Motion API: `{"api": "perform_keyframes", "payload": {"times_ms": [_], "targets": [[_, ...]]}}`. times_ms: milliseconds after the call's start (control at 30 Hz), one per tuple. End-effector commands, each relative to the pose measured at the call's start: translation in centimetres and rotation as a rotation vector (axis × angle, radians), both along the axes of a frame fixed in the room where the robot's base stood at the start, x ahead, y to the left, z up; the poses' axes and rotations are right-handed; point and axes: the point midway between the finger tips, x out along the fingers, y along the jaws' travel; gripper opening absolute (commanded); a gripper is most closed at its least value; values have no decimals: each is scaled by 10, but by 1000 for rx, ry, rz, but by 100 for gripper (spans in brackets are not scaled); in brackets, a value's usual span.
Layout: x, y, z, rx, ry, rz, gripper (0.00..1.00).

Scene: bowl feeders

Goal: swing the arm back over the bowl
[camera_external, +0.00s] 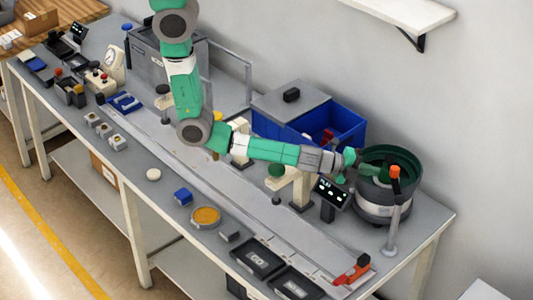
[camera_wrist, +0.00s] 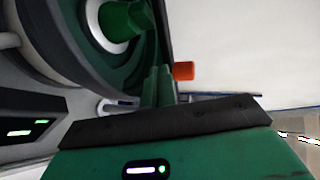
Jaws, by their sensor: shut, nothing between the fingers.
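The bowl (camera_external: 408,160) is a round dark green feeder bowl on a grey and white base (camera_external: 375,207) at the right end of the bench. In the wrist view its curved wall (camera_wrist: 60,50) fills the upper left, with a green centre piece (camera_wrist: 125,25). My gripper (camera_external: 366,170) reaches in from the left and overlaps the left side of the bowl in the external view. Its height above the rim cannot be told. In the wrist view the green fingers (camera_wrist: 158,85) are together with nothing between them.
An orange-topped post (camera_external: 394,190) stands in front of the bowl, close to my gripper. A small display (camera_external: 331,193) stands at the bowl's left. A blue bin (camera_external: 345,128) is behind my forearm. Black trays (camera_external: 258,258) and a red-orange clamp-like item (camera_external: 353,270) lie near the front edge.

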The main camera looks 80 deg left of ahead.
Motion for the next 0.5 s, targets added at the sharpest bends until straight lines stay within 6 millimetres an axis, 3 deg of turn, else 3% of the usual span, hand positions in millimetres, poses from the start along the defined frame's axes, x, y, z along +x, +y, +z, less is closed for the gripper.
{"api": "perform_keyframes", "payload": {"times_ms": [100,233,500], "targets": [[-36,0,10,-3,3,-1,0],[-68,2,18,-2,3,-2,0],[-100,4,29,-1,1,-3,0]]}}
